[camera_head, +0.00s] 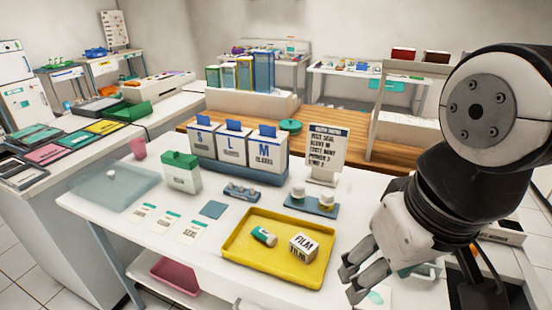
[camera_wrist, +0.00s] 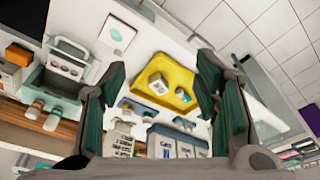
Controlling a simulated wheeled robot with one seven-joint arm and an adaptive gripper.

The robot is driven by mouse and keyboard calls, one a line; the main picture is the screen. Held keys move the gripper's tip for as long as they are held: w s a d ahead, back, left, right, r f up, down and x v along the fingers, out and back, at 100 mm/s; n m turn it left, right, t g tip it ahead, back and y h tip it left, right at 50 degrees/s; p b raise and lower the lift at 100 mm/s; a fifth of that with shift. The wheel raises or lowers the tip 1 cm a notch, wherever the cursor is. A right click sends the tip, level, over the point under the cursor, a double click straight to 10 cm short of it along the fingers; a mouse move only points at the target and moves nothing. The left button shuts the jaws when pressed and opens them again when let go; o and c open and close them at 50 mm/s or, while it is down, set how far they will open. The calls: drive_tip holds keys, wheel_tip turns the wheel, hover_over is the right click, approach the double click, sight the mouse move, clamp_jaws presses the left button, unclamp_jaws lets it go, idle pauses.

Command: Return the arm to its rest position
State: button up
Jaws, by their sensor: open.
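My gripper (camera_head: 356,285) is at the lower right in the head view, over the right part of the white table and to the right of the yellow tray (camera_head: 238,262). Its two fingers are apart with nothing between them. In the wrist view my gripper (camera_wrist: 163,95) shows a dark green finger on each side, with the yellow tray (camera_wrist: 185,84) visible beyond the gap. My arm (camera_head: 430,185) is bent at the right side of the head view. A white FILM box (camera_head: 303,246) and a small white and teal item (camera_head: 264,237) lie in the tray, apart from my gripper.
Boxes marked S, L and M (camera_head: 234,147) stand behind the tray. A sign (camera_head: 326,150) and a blue holder with small jars (camera_head: 311,204) stand near my arm. A green-lidded container (camera_head: 181,174) is at the left. A pink bin (camera_head: 175,277) sits below.

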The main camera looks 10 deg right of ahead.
drive_tip(key=shift+s, duration=0.15)
wheel_tip(320, 180, up, 8)
drive_tip(key=t+p, duration=0.1)
drive_tip(key=p, duration=0.5)
drive_tip(key=shift+f+t, duration=0.25)
drive_tip(key=shift+t, duration=0.05)
